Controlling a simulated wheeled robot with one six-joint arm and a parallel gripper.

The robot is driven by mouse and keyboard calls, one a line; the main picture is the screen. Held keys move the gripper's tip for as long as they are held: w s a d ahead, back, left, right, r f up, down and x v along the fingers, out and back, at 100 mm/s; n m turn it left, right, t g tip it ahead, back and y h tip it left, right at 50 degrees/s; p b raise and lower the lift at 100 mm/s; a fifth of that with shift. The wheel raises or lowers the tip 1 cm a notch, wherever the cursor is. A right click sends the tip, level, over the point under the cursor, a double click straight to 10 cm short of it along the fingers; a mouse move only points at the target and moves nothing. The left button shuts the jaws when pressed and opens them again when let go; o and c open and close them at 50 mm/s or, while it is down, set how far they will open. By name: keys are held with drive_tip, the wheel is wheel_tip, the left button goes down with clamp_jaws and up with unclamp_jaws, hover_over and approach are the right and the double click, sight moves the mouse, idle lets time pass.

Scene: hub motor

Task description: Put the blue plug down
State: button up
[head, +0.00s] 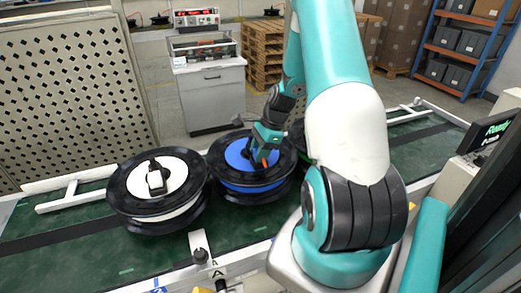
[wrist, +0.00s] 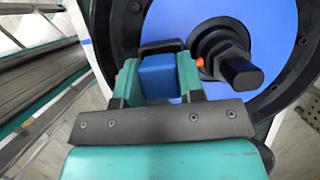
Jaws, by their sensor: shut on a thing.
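In the wrist view my gripper (wrist: 158,85) is shut on the blue plug (wrist: 159,76), a small blue block between its two teal fingers. A dark loop-shaped part shows just beyond the plug. The blue hub motor (wrist: 275,40), with a black rim and a dark shaft and nut at its middle, lies behind and to the right of the fingers. In the head view my gripper (head: 264,155) is over the blue hub motor (head: 235,155) on the conveyor. The plug cannot be made out there. I cannot tell whether the plug touches anything beneath it.
A white hub motor (head: 185,173) stands to the left on the green conveyor (head: 100,268). A green one is mostly hidden behind my arm. A small post (head: 200,250) marked A is at the conveyor's front edge. A perforated panel (head: 70,100) stands behind at left.

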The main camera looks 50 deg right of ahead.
drive_tip(key=shift+f, duration=0.2)
drive_tip(key=o, duration=0.9)
drive_tip(key=shift+r, duration=0.1)
